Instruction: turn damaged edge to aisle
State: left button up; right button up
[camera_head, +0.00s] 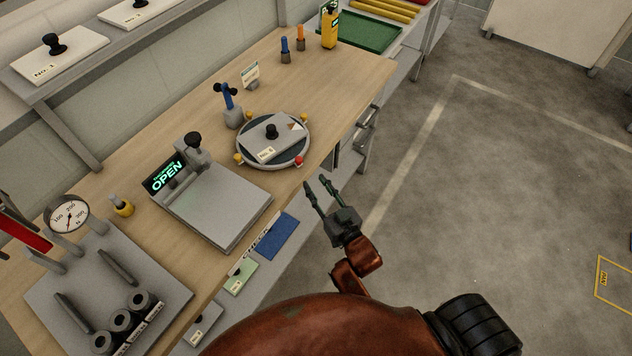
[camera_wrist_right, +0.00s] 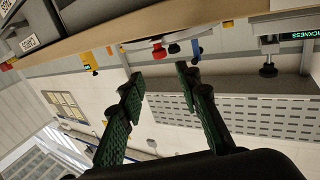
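A round turntable (camera_head: 250,157) sits near the aisle-side edge of the wooden bench. A grey plate (camera_head: 285,140) with a black knob and a small label lies on it. A brown triangular mark, apparently the damaged spot, shows at the plate's upper right corner. The rim carries several yellow knobs and one red knob (camera_head: 299,161), which faces the aisle. My right gripper (camera_head: 316,183) is open and empty, just off the bench edge below the red knob. In the right wrist view its fingers (camera_wrist_right: 160,74) are apart, with the red knob (camera_wrist_right: 158,50) beyond them. My left gripper is out of view.
A flat-bed device with an OPEN display (camera_head: 165,174) stands left of the turntable. A blue-topped stand (camera_head: 229,105) is behind it. A gauge fixture (camera_head: 70,214) is at lower left, a green tray (camera_head: 358,32) at the far end. The aisle floor at right is clear.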

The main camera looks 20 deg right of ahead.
jog(key=shift+w+r+p, duration=0.1)
jog(key=shift+p, duration=0.25)
jog(key=shift+c, duration=0.7)
jog(key=m+y+p, duration=0.1)
jog(key=m+p, duration=0.1)
jog(key=d+m+p, duration=0.1)
jog(key=m+p, duration=0.1)
jog(key=d+m+y+p, duration=0.1)
jog(key=m+p, duration=0.1)
jog(key=shift+w+f+m+y, duration=0.2)
jog(key=shift+w+m+y, duration=0.1)
jog(key=shift+w, duration=0.1)
grip_shut()
jog(key=m+y+p, duration=0.1)
jog(key=m+p, duration=0.4)
jog(key=m, duration=0.3)
send_near(311, 169)
jog(key=d+r, duration=0.4)
jog(key=shift+m+g+y, duration=0.3)
jog(key=shift+g+y, duration=0.1)
jog(key=x, duration=1)
jog(key=shift+w+d+f, duration=0.1)
jog(key=shift+w+d, duration=0.15)
jog(key=shift+w, duration=0.25)
jog(key=shift+s+a, duration=0.25)
jog(key=shift+a, duration=1.55)
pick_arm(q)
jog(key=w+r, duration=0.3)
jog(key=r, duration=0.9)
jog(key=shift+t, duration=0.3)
